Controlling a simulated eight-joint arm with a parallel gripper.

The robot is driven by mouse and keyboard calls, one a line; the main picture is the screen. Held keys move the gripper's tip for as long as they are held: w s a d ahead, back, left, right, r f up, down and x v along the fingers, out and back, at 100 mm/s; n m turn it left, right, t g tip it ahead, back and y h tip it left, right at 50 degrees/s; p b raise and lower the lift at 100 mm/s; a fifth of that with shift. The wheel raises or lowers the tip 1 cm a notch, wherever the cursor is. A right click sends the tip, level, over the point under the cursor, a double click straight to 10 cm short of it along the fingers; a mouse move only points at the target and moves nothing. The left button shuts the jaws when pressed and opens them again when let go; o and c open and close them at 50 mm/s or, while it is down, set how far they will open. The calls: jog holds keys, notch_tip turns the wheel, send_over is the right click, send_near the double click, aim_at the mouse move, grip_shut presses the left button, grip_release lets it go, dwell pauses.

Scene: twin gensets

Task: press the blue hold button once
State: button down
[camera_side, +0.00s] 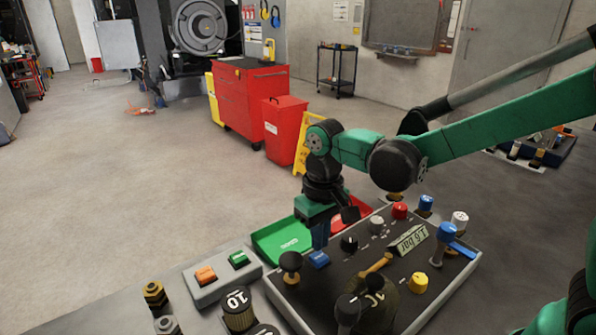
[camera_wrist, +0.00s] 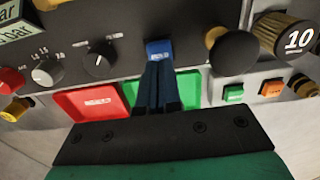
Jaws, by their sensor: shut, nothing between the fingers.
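The blue button (camera_side: 318,260) is a small block with pale lettering too small to read, on the near left part of the dark control panel. It also shows in the wrist view (camera_wrist: 158,47), just beyond my fingertips. My gripper (camera_side: 320,244) points down with its blue fingers shut and empty. In the wrist view the closed fingers (camera_wrist: 158,72) line up with the button and hide its lower edge. The fingertips are very close to the button; I cannot tell whether they touch it.
A black-capped mushroom knob (camera_side: 290,261) stands left of the button and a black dial (camera_side: 349,244) to its right. Green (camera_side: 283,240) and red (camera_side: 351,213) trays lie behind the panel. A box with orange and green buttons (camera_side: 222,274) sits at left.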

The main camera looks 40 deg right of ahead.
jog(key=shift+f, duration=1.2)
dwell(1.1)
jog(key=shift+r, duration=0.15)
notch_tip(320, 180, up, 12)
dwell(1.0)
jog(key=s+d+f+t, duration=0.4)
jog(key=s+d+t, duration=0.1)
jog(key=s+t, duration=0.1)
jog(key=shift+d+t, duration=0.4)
jog(key=shift+t, duration=0.2)
